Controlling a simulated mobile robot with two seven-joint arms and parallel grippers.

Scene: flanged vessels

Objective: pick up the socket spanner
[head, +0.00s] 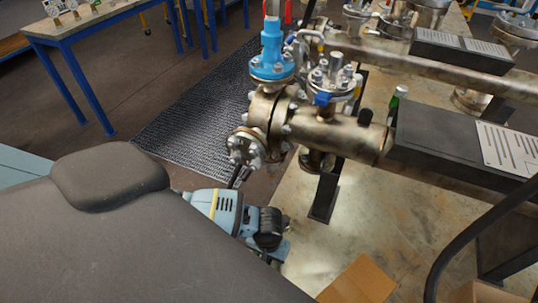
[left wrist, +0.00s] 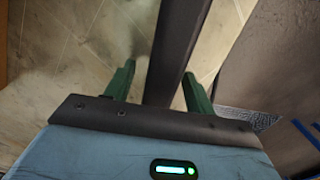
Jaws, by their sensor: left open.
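I cannot make out a socket spanner in either view. My left gripper (left wrist: 158,80) shows in the left wrist view as two green fingers, set apart. A dark post (left wrist: 178,40) runs through the picture behind the gap between them, and I cannot tell how far off it is. I see nothing held in the gap. In the head view my left wrist (head: 228,210) is below the flanged pipe end (head: 247,147), but the fingertips are not clear there. My right gripper is not in view.
A steel vessel (head: 335,135) with a blue valve (head: 272,50) and bolted flanges stands over a pale floor. Dark boxes (head: 440,140) stand at the right. A cardboard box (head: 362,282) is at the bottom. A workbench (head: 85,22) is far left, beyond a dark mat (head: 195,115).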

